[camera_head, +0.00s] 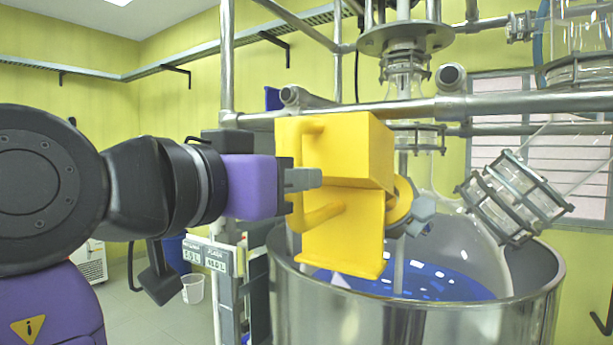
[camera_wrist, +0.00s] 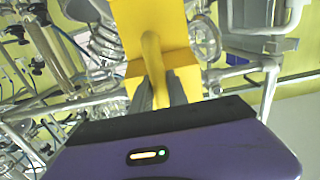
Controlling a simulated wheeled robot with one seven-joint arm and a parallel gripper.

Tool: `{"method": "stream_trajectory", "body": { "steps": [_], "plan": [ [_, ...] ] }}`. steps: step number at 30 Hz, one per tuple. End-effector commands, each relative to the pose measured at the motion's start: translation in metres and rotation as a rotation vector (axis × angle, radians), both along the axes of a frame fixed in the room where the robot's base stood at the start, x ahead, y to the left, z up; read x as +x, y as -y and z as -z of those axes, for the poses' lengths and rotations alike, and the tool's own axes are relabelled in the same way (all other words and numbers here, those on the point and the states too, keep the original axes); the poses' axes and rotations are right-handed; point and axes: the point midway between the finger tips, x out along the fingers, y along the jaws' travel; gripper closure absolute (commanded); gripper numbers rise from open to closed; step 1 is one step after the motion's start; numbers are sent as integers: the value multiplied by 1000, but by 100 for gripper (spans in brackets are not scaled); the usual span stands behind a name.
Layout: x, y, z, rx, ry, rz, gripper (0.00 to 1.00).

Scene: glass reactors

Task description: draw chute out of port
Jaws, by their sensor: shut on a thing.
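The yellow chute (camera_head: 345,150) is a boxy piece with a lower plate and a handle (camera_head: 324,215) on its left side. My gripper (camera_head: 312,180) reaches in from the left and is shut on that handle. In the wrist view the handle (camera_wrist: 153,58) runs down between the two grey fingers (camera_wrist: 158,95), with the chute body (camera_wrist: 150,15) beyond. A yellow round collar (camera_head: 402,203) with grey clamp parts shows at the chute's right side. The port is largely hidden behind the chute, so I cannot tell how far the chute sits in it.
A steel rail (camera_head: 480,106) runs close behind and above the chute. A wide steel vessel (camera_head: 420,318) with blue inside stands below it. A tilted glass flange (camera_head: 512,198) is to the right. Open floor (camera_head: 150,300) lies at the lower left, with a white bucket (camera_head: 193,289).

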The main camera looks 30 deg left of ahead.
Motion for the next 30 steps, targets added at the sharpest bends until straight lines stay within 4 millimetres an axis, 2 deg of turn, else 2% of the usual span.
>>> {"method": "stream_trajectory", "body": {
  "steps": [30],
  "plan": [
    [2, 0, -16, 1, -32, -1, 100]
  ]
}}
